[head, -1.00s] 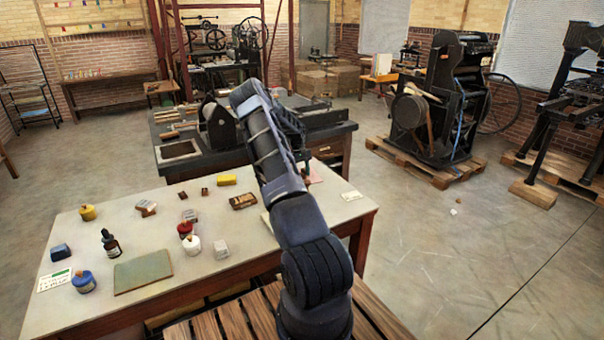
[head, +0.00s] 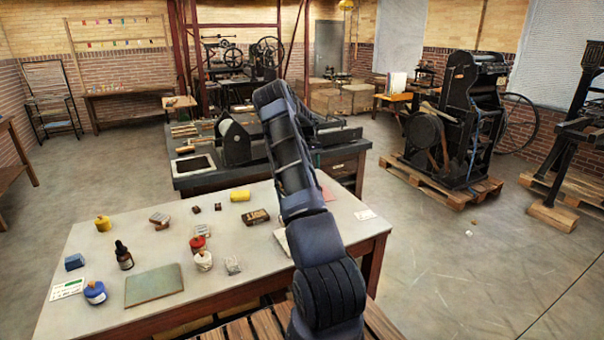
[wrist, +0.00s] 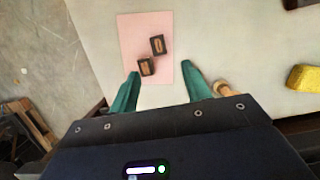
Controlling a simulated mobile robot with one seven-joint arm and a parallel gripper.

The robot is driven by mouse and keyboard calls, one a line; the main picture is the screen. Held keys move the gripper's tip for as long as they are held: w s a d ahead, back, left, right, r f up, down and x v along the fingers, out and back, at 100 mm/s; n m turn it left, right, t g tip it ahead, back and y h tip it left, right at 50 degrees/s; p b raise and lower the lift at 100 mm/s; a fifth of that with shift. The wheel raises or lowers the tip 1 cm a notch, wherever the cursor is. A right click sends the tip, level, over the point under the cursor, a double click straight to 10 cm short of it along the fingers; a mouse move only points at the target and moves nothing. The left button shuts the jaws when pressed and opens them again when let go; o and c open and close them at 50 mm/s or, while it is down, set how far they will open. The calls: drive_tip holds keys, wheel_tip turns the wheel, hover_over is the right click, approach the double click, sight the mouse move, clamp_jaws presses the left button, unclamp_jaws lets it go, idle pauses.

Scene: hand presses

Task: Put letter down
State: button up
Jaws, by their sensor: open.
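One block (wrist: 157,45) is farther out; the other (wrist: 146,67) lies nearer the left fingertip. They sit corner to corner; I cannot tell if they touch. My gripper (wrist: 161,78) is open, its green fingers apart on either side of the sheet's near part. No letter is held between them. In the head view my arm hides my gripper and most of the pink sheet (head: 328,194).
The pale table (head: 240,295) holds ink jars, a dropper bottle (head: 123,256), a green-grey pad (head: 154,285), a yellow block (head: 240,196) and a dark brown block (head: 256,217). A dark bench (head: 205,182) stands behind.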

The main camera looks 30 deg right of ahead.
drive_tip(key=s+a+r+t+y, duration=0.1)
drive_tip(key=s+a+r+t, duration=0.1)
drive_tip(key=s+a+r, duration=0.95)
drive_tip(key=s+a+r+t, duration=0.2)
drive_tip(key=s+a+r, duration=0.65)
drive_tip(key=r, duration=0.55)
drive_tip(key=s+a+r+t, duration=0.1)
drive_tip(key=s+a+r, duration=0.1)
drive_tip(key=s+a, duration=0.4)
drive_tip(key=s+a+r+t, duration=0.15)
drive_tip(key=s+a, duration=0.25)
drive_tip(key=s, duration=0.5)
drive_tip(key=s+a+f, duration=0.1)
drive_tip(key=s+a, duration=0.2)
drive_tip(key=s, duration=0.4)
drive_tip(key=s+a+f+t+h, duration=0.1)
drive_tip(key=s+a+f, duration=0.1)
drive_tip(key=s, duration=0.6)
drive_tip(key=shift+a, duration=0.8)
drive_tip(key=shift+o, duration=0.2)
drive_tip(key=shift+f, duration=0.1)
drive_tip(key=shift+o, duration=1.3)
